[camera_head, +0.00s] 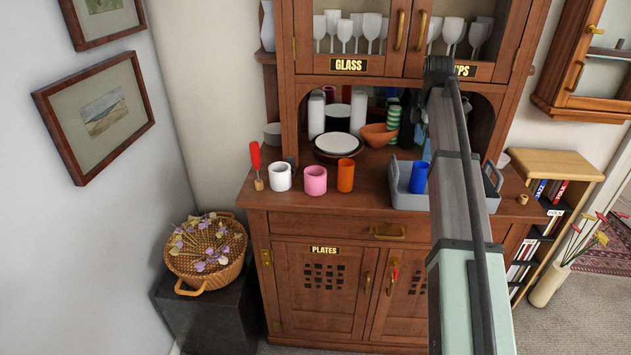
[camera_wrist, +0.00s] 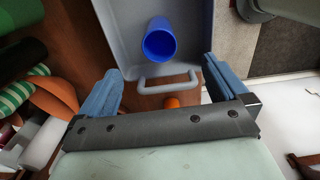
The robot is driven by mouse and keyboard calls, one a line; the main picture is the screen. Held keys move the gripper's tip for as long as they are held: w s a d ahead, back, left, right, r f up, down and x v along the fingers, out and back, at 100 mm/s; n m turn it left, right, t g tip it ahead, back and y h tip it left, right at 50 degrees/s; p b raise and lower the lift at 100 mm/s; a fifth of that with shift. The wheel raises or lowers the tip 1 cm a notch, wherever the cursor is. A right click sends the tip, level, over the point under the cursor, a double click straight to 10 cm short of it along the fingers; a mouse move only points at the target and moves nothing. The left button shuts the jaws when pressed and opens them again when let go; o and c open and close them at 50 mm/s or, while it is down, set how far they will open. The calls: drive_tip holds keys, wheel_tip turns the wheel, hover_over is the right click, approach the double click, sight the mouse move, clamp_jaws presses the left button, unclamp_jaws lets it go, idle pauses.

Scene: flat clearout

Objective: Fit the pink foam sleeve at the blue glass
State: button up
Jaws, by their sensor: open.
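The pink foam sleeve (camera_head: 315,180) stands upright on the cabinet counter, between a white and an orange sleeve-like cylinder. The blue glass (camera_head: 419,177) stands in the grey tray (camera_head: 408,201) at the right of the counter, apart from the pink sleeve. In the wrist view the blue glass (camera_wrist: 158,42) shows its open mouth inside the tray, beyond the tray handle. My gripper (camera_wrist: 162,66) is open and empty, its two blue fingers spread either side of the handle in the picture. In the head view my arm covers part of the tray and hides the gripper.
A white cylinder (camera_head: 280,177) and an orange cylinder (camera_head: 346,175) flank the pink sleeve. Plates (camera_head: 337,145), an orange bowl (camera_head: 379,135) and a green striped object (camera_head: 394,118) stand behind. A red-handled tool (camera_head: 255,160) stands at the left. The counter's front strip is clear.

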sight(315, 179)
drive_tip(key=s+a+n, duration=0.1)
drive_tip(key=a+n, duration=0.2)
drive_tip(key=a, duration=2.6)
wheel_tip(315, 179, down, 8)
drive_tip(key=m, duration=0.5)
drive_tip(key=shift+w+f, duration=0.1)
drive_tip(key=shift+f, duration=0.05)
drive_tip(key=shift+a+f, duration=0.25)
drive_tip(key=shift+f, duration=1.1)
drive_tip(key=shift+a+f, duration=0.2)
drive_tip(key=shift+f, duration=1.15)
drive_tip(key=shift+c, duration=0.2)
drive_tip(key=c, duration=1)
